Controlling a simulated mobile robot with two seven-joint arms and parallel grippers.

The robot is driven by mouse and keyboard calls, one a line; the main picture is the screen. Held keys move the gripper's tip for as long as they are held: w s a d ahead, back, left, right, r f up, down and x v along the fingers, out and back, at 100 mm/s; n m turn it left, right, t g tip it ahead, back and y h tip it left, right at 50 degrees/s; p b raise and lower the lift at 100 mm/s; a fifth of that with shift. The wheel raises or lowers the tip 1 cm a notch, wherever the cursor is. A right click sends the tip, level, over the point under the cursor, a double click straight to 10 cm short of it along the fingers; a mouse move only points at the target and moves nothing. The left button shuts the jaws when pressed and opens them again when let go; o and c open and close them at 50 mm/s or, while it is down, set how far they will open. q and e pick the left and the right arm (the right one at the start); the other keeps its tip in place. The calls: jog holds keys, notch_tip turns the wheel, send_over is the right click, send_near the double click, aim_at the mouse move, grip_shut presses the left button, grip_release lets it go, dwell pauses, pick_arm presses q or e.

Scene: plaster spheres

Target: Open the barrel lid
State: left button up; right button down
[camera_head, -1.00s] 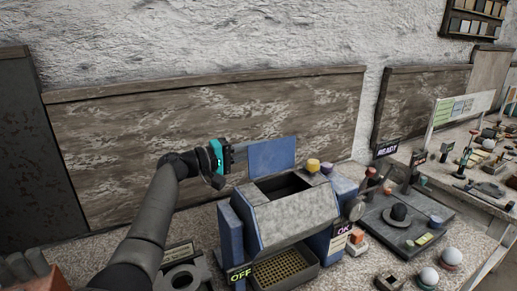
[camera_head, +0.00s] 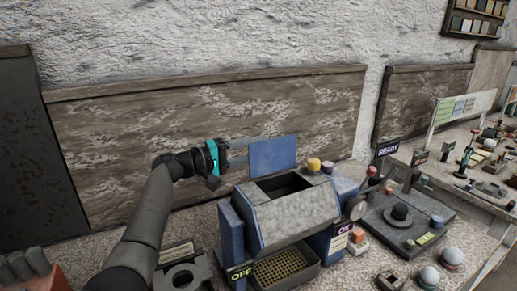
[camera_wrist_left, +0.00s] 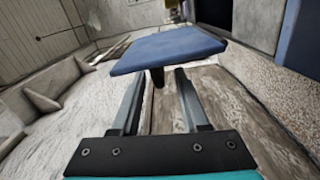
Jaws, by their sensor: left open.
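The barrel (camera_head: 292,218) is a grey many-sided drum between blue side supports, with a dark opening on top. A flat blue panel, seemingly its lid (camera_head: 272,155), stands raised behind the opening. The lid also shows in the left wrist view (camera_wrist_left: 168,48), just beyond the fingertips. My left gripper (camera_head: 258,149) is open at the lid's left side. In the wrist view, a dark stub (camera_wrist_left: 157,77) under the lid appears between the two fingers (camera_wrist_left: 158,85); I cannot tell whether they touch it. My right gripper is out of view.
Yellow and purple knobs (camera_head: 313,165) top the right support. A dark board with a black hat-shaped piece (camera_head: 400,212) and pale spheres (camera_head: 452,257) lie right. A wooden panel (camera_head: 150,150) stands behind.

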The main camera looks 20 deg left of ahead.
pick_arm(q)
jog(key=b+v, duration=0.1)
jog(key=v, duration=1.3)
jog(key=shift+d, duration=0.1)
